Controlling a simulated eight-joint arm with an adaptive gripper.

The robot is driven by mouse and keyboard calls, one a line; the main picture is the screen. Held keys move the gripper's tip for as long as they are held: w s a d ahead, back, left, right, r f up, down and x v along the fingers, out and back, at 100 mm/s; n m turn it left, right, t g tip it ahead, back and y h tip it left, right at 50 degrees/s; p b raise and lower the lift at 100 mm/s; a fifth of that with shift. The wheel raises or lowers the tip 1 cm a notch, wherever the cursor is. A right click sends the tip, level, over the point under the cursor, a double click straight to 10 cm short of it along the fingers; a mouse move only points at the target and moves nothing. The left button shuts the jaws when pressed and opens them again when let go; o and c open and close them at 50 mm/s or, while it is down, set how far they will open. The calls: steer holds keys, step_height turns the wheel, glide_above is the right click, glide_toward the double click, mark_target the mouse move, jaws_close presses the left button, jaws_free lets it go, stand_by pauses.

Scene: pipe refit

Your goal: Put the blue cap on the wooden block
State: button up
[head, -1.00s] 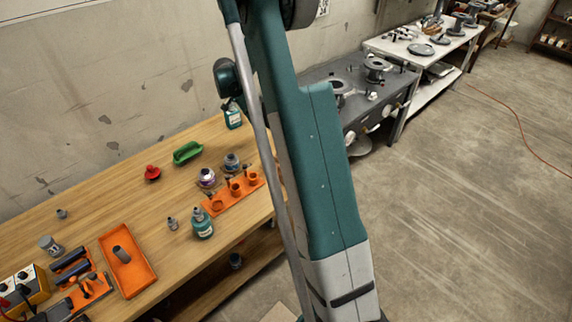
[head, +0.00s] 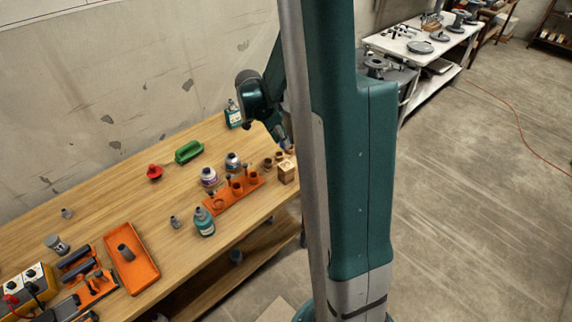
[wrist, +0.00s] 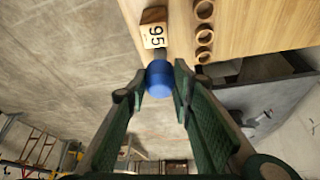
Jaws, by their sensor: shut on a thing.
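The wooden block (head: 286,175) stands near the right end of the bench, beside brown rings. In the wrist view the block (wrist: 152,17) shows a light face marked 95. My gripper (wrist: 160,84) is shut on the blue cap (wrist: 159,82), which sits between the fingertips. The cap appears just beyond the block's marked face in that picture, with a gap or a dark grey part between them; I cannot tell whether they touch. In the head view my gripper (head: 284,136) is above the block and partly hidden by my arm.
Several brown rings (wrist: 204,33) stand beside the block.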

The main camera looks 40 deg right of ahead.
steer(key=shift+s+a+r, duration=0.1)
steer(key=shift+s+a, duration=0.05)
steer(key=shift+s, duration=0.45)
glide_above(288, 164)
steer(key=a, duration=0.2)
steer(key=shift+w+d+f, duration=0.1)
steer(key=shift+f, duration=1.4)
steer(key=shift+w+f, duration=0.1)
steer(key=shift+f, duration=1.35)
steer(key=shift+f, duration=2.05)
steer(key=shift+f+b, duration=0.15)
steer(key=shift+b, duration=0.25)
steer(key=o, duration=0.7)
